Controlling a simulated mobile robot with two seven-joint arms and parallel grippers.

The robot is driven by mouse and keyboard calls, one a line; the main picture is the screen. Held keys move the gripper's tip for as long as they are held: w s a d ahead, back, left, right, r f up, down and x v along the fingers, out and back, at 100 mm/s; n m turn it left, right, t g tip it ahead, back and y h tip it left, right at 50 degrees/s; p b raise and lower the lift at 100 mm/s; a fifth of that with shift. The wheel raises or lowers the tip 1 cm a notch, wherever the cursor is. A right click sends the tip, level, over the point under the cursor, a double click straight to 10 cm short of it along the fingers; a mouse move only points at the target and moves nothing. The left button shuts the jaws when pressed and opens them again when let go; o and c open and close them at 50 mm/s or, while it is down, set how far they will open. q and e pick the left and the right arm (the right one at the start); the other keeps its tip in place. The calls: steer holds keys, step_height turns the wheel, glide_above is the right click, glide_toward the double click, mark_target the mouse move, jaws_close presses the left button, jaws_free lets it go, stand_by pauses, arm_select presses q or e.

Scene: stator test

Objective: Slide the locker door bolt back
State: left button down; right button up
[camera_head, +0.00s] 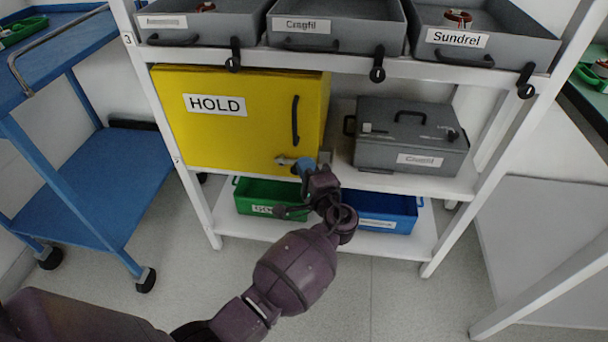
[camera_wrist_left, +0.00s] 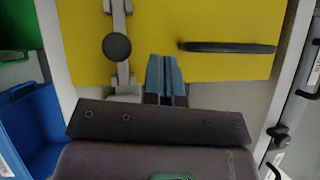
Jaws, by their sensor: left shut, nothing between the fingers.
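The yellow locker (camera_head: 225,140) carries a HOLD label and its door is closed. The metal bolt (camera_head: 284,160) sits at the door's lower right; in the left wrist view the bolt (camera_wrist_left: 122,22) shows as a grey bar with a round dark knob (camera_wrist_left: 117,47). My left gripper (camera_head: 305,167) is in front of the door's lower right corner. In the left wrist view its blue fingers (camera_wrist_left: 165,62) are shut and empty, beside the knob with a gap between. In the head view the gripper partly hides the bolt end. My right gripper is not in view.
A black door handle (camera_head: 295,121) stands above the bolt. A grey case (camera_head: 390,145) sits right of the locker on the white shelf (camera_head: 430,184). Green (camera_head: 240,195) and blue (camera_head: 400,205) bins stand below. Grey trays (camera_head: 305,25) are above.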

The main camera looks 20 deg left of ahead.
arm_select(q)
step_height(320, 180, up, 16)
steer(key=p, duration=0.5)
steer(key=shift+f, duration=0.15)
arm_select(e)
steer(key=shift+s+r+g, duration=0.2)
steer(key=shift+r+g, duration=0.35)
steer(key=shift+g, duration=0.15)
arm_select(q)
steer(key=shift+d, duration=0.1)
